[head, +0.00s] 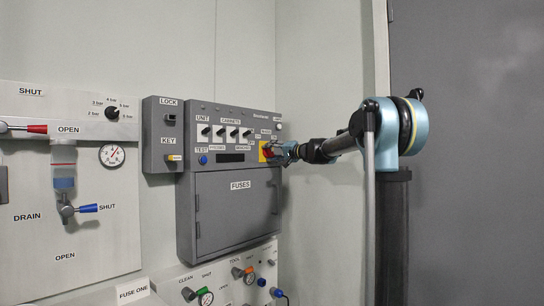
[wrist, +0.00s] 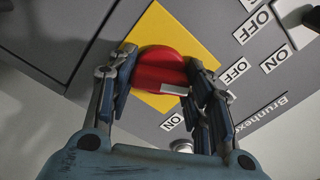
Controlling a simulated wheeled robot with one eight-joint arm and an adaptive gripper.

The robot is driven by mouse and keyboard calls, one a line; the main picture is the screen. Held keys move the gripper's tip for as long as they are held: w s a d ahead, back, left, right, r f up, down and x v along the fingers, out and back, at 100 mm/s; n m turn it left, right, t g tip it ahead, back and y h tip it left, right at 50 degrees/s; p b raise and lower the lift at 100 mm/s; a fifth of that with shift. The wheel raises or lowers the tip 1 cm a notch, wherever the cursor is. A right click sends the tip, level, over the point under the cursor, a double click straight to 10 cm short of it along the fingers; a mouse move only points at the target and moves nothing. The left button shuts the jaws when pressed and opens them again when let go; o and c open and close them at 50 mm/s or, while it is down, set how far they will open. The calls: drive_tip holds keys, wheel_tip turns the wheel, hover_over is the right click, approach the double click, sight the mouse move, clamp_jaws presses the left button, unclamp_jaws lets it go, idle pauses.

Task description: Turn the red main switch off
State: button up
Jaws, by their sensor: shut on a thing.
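The red main switch (wrist: 160,71) is a red knob on a yellow square plate (wrist: 178,37) in the wrist view. A white mark shows on its lower right side, pointing toward the lower right. My gripper (wrist: 160,80) has one finger on each side of the knob and is shut on it. In the head view the switch (head: 266,151) sits at the right end of the grey control panel (head: 230,125), partly hidden by my gripper (head: 279,152). ON and OFF labels stand near the plate in the wrist view.
Black knobs (head: 226,133) line the panel left of the switch. Below is the closed FUSES door (head: 236,214). A LOCK and KEY box (head: 163,134) is to the left. A grey door (head: 470,130) stands at the right. Free room lies in front of the panel.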

drive_tip(key=shift+f+n, duration=0.1)
drive_tip(key=shift+n, duration=1.6)
drive_tip(key=shift+c, duration=0.2)
drive_tip(key=o, duration=1.1)
drive_tip(key=shift+w, duration=0.1)
drive_tip(key=v, duration=1.2)
